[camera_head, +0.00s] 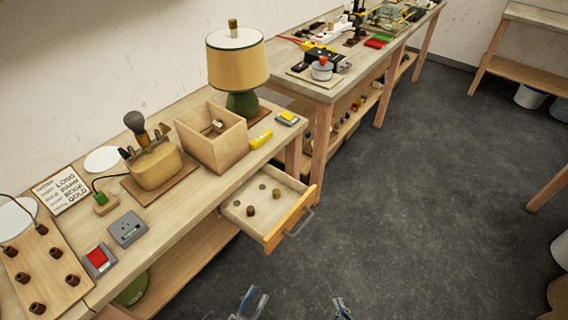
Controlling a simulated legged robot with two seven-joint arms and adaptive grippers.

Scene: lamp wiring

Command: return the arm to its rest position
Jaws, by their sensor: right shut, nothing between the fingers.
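My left gripper (254,298) shows at the bottom edge of the head view, low over the dark floor. Its two fingers stand apart with nothing visible between them. My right gripper (340,304) is at the bottom edge further right, shut and empty. Both are in front of the workbench and apart from it. Most of both arms is out of the picture.
An open drawer (243,231) with several small round pieces juts from the bench toward the floor (400,220). A lamp (237,60), a wooden box (222,158) and a tool holder (155,168) stand on the bench.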

